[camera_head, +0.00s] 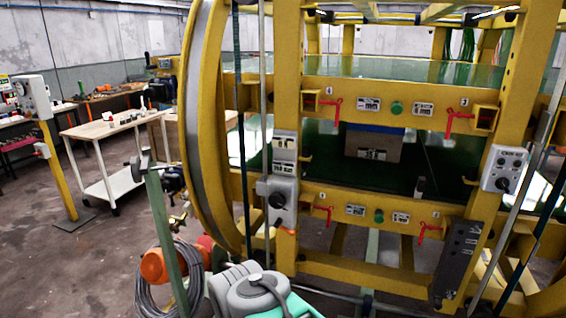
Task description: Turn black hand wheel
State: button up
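I cannot single out a black hand wheel with certainty. A round black knob (277,200) sits on a grey box on the left upright of the yellow ring inverter frame (287,110). Another dark knob (502,184) sits on a grey control box on the right upright. A dark fitting (172,180) shows left of the big ring, too small to make out. Grey and teal rounded parts at the bottom middle look like my arm. No gripper fingers can be seen.
Red lever handles (332,105) line the yellow crossbars. An orange reel (155,265) with coiled grey cable and a green post (167,235) stand at the lower left. A white trolley (112,127) and a yellow post (58,165) stand further left. The floor at left front is clear.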

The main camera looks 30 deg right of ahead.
aim_at(277, 200)
jog(key=z, duration=0.3)
jog(key=k, duration=0.25)
jog(key=u, duration=1)
jog(key=i, duration=0.7)
jog(key=u, duration=0.25)
